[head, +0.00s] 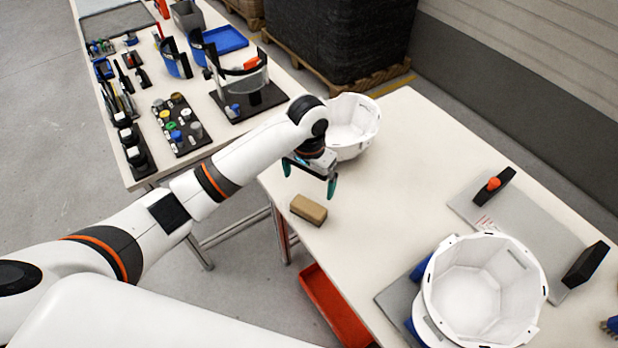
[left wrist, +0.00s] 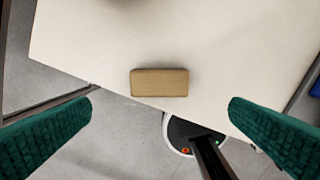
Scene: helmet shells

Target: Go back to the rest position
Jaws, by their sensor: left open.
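My left gripper (head: 310,181) is open and empty above the near-left edge of the white table. Its two green fingertips stand wide apart at the sides of the left wrist view (left wrist: 160,135). A tan block (head: 308,209) lies on the table just below and in front of the gripper. It also shows in the left wrist view (left wrist: 160,82), beyond the fingertips and apart from them. A white helmet shell (head: 352,125) stands open side up behind the gripper, partly hidden by it. My right gripper does not show clearly; only blue fingers may appear at the right edge.
Another white shell (head: 480,290) sits on a blue-and-grey holder at the near right. A grey plate (head: 535,232) with black blocks lies behind it. A side table (head: 225,133) at left carries tools and visors. A red bin (head: 335,308) is below. The table's middle is clear.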

